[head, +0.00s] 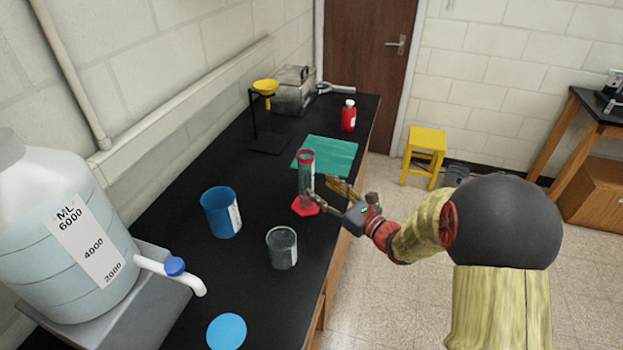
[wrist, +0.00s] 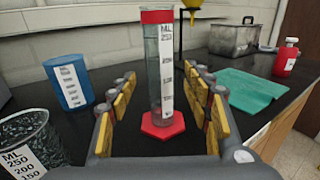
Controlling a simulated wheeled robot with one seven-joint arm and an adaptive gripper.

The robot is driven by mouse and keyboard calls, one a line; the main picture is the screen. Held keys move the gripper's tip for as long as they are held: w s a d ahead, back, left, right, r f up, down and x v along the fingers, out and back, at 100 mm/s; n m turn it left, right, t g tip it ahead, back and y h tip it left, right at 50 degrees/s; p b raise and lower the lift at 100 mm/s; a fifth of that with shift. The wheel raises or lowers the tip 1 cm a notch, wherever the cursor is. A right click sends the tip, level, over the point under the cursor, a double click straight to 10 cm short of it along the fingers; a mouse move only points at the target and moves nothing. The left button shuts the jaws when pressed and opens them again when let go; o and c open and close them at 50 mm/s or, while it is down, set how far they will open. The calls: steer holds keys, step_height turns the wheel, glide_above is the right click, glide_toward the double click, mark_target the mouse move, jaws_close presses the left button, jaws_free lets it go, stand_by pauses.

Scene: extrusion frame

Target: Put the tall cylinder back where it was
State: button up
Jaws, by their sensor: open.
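The tall cylinder (head: 306,172) is a clear graduated cylinder with a red rim and a red hexagonal base. It stands upright on the black bench, in front of the green mat. It also shows in the wrist view (wrist: 152,70), with its white scale label facing me. My gripper (head: 328,194) is low over the bench beside the cylinder. In the wrist view my gripper (wrist: 160,115) is open, with one yellow-padded finger on each side of the cylinder. A gap shows between the pads and the cylinder. A blue disc (head: 227,331) lies on the bench near the front.
A blue beaker (head: 219,214) and a clear beaker (head: 282,250) stand to the left and nearer. A large jug with a tap (head: 70,235) is at left. A green mat (head: 328,157), red bottle (head: 348,118), yellow funnel on a stand (head: 265,87) and metal box (head: 293,93) are farther back.

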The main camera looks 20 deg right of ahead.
steer(key=s+a+r+n+g+y, duration=0.1)
steer(key=s+a+n+g, duration=0.1)
steer(key=s+a+n, duration=0.1)
steer(key=s+a+r+n+g+y, duration=0.2)
steer(key=s+a+n, duration=0.1)
steer(key=s+a, duration=0.1)
steer(key=s+a+r+n+g+y, duration=0.1)
steer(key=s+a+r+n+g, duration=0.1)
steer(key=s+a+n, duration=0.1)
steer(key=shift+s+a, duration=0.3)
steer(key=shift+a, duration=0.2)
steer(key=s+a+n+g, duration=0.1)
steer(key=s, duration=0.1)
steer(key=s+a+n+g, duration=0.1)
steer(key=s+a+n, duration=0.1)
steer(key=shift+r+n+g, duration=0.2)
steer(key=shift+n+g, duration=0.1)
steer(key=shift+g, duration=0.1)
steer(key=s+n+g+h, duration=0.55)
steer(key=s+n, duration=0.65)
steer(key=s, duration=0.3)
steer(key=s+d+r+n+t+h, duration=0.1)
steer(key=d+r+n+t+h, duration=0.1)
steer(key=d, duration=0.3)
steer(key=s+d+r+n+t+h, duration=0.1)
steer(key=s+d+r+n+h, duration=0.1)
steer(key=d+n+h, duration=0.2)
steer(key=shift+d+t, duration=0.35)
steer(key=shift+d, duration=0.4)
steer(key=shift+c, duration=0.8)
